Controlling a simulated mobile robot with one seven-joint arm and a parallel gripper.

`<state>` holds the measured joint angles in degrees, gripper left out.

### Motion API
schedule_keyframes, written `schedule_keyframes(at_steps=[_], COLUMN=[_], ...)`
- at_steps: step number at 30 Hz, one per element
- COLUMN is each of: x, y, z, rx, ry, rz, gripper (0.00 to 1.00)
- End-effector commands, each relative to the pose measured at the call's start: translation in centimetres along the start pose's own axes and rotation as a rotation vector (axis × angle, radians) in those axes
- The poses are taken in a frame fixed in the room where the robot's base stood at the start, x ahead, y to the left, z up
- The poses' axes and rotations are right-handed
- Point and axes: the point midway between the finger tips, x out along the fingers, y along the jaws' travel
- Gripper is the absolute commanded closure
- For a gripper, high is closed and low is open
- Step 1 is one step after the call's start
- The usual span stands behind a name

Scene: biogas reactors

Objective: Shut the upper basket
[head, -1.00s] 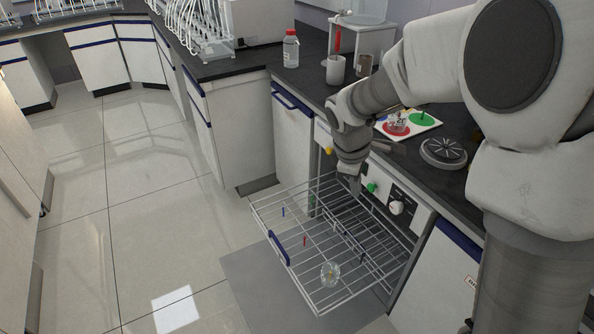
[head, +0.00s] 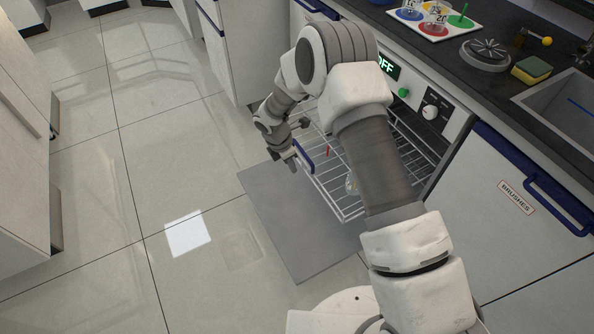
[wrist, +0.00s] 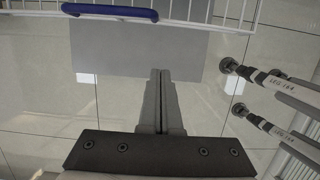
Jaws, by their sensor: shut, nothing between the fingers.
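The wire basket (head: 343,203) is pulled out of the washer under the counter, with a blue handle (head: 305,157) on its front edge. A small red item (head: 327,152) and a clear glass piece (head: 351,186) are in it. My arm hides much of the basket in the head view. My gripper (head: 291,165) is shut and empty, just outside the basket's front, close to the handle. In the wrist view my shut fingers (wrist: 160,73) point towards the basket's front edge, with the blue handle (wrist: 110,12) ahead and to the left, apart from the fingertips.
A grey mat (head: 300,235) lies on the floor below the basket. A BRUSHES cabinet (head: 500,235) stands at right. The floor to the left is clear.

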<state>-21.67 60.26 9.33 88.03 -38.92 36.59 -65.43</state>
Motion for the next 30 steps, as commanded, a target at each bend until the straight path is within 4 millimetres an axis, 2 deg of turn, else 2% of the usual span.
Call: schedule_keyframes(at_steps=[13,16,21,30], x=[9.4,9.6,9.9,9.9], y=[-0.1,0.0,-0.1,-0.1], z=[-0.1,1.7,3.4,4.0], rx=[0.004,0.009,0.006,0.004], ry=[0.000,-0.001,0.000,0.000], rz=[-0.003,0.000,0.000,0.000], gripper=[1.00,1.00,1.00,1.00])
